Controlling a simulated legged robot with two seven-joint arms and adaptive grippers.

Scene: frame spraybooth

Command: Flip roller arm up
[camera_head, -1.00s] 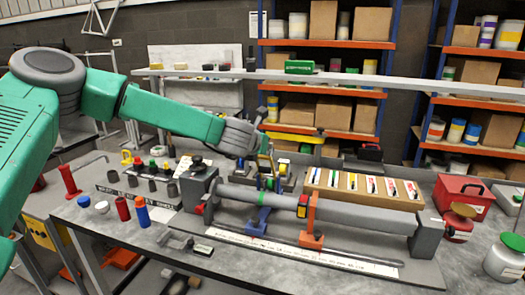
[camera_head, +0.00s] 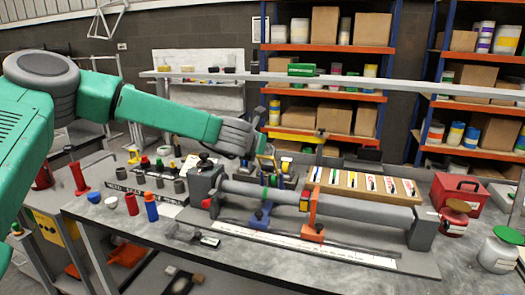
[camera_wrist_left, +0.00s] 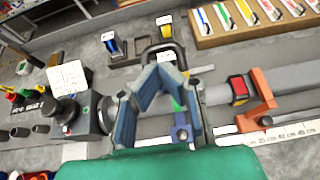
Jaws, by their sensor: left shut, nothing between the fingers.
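A long grey roller (camera_head: 360,209) lies across the bench between a grey end block (camera_head: 205,185) on the left and another (camera_head: 423,229) on the right. A blue bracket (camera_head: 262,214) and an orange bracket (camera_head: 313,218) stand at it; the orange one also shows in the wrist view (camera_wrist_left: 262,95). A red-and-yellow block (camera_head: 304,198) sits on the roller beside the orange bracket. I cannot tell which part is the roller arm. My left gripper (camera_wrist_left: 165,74) is shut and empty above the roller's left part, near the blue bracket (camera_wrist_left: 181,128). My right gripper is not in view.
A wooden tray (camera_head: 350,190) of cards lies behind the roller. A red case (camera_head: 459,191) and jars stand at the right. Red and blue bottles (camera_head: 151,207) stand front left. A dark curved handle (camera_wrist_left: 163,46) lies just beyond my fingertips.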

